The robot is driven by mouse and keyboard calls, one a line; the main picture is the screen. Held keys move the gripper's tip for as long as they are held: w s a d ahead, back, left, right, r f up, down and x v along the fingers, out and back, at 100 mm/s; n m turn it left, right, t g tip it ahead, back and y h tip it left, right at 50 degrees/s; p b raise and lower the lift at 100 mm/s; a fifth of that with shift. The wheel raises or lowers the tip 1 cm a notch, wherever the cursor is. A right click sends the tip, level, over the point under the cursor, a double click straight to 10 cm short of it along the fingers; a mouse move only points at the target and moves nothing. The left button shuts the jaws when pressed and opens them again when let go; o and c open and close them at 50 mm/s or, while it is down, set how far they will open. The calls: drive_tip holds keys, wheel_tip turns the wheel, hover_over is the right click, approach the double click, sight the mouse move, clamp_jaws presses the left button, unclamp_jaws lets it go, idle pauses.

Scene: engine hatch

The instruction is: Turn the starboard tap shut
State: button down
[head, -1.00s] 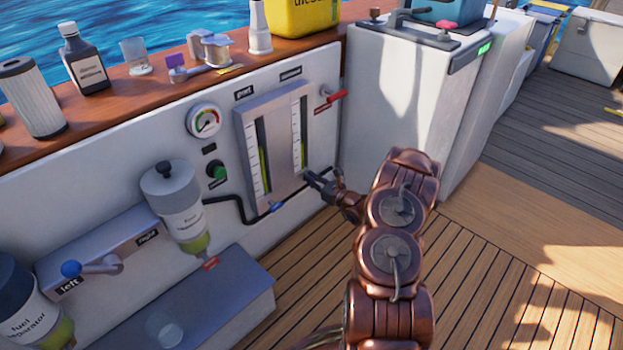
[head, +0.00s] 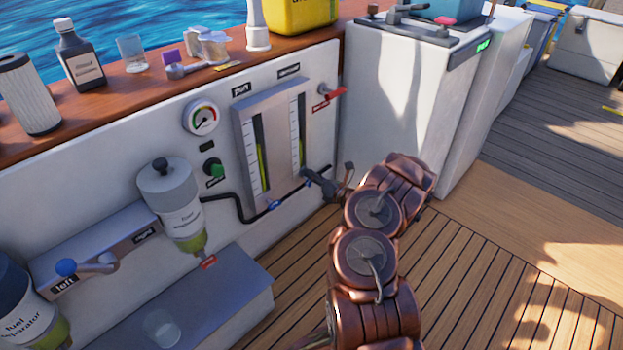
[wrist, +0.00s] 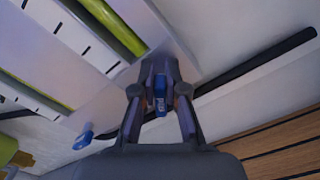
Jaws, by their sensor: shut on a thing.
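The sight-gauge panel (head: 275,148) on the white wall has two tubes with yellow-green liquid and a black hose along its foot. The starboard tap (wrist: 160,88), a small blue lever, is below the right tube. My gripper (wrist: 160,96) is shut on it, with a finger on either side. In the head view my gripper (head: 310,179) reaches in from the right and mostly hides this tap. The other blue tap (head: 273,206), below the left tube, stands apart; it also shows in the wrist view (wrist: 84,137).
A red-handled valve (head: 334,93) is on the wall above right of the gripper. The white cabinet (head: 400,110) stands close on the right. A fuel separator (head: 178,205) and grey box (head: 185,300) are left. Wooden deck (head: 490,270) is open in front.

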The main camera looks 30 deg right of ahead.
drive_tip(key=m+b, duration=0.1)
drive_tip(key=m, duration=0.2)
drive_tip(key=f+m+b, duration=0.1)
drive_tip(key=m, duration=0.6)
drive_tip(key=shift+w+d+f+b, duration=0.1)
drive_tip(key=shift+d+f+b, duration=0.15)
drive_tip(key=shift+d+b, duration=0.15)
drive_tip(key=shift+m, duration=0.4)
drive_tip(key=c, duration=1.2)
unclamp_jaws()
drive_tip(key=v, duration=1.2)
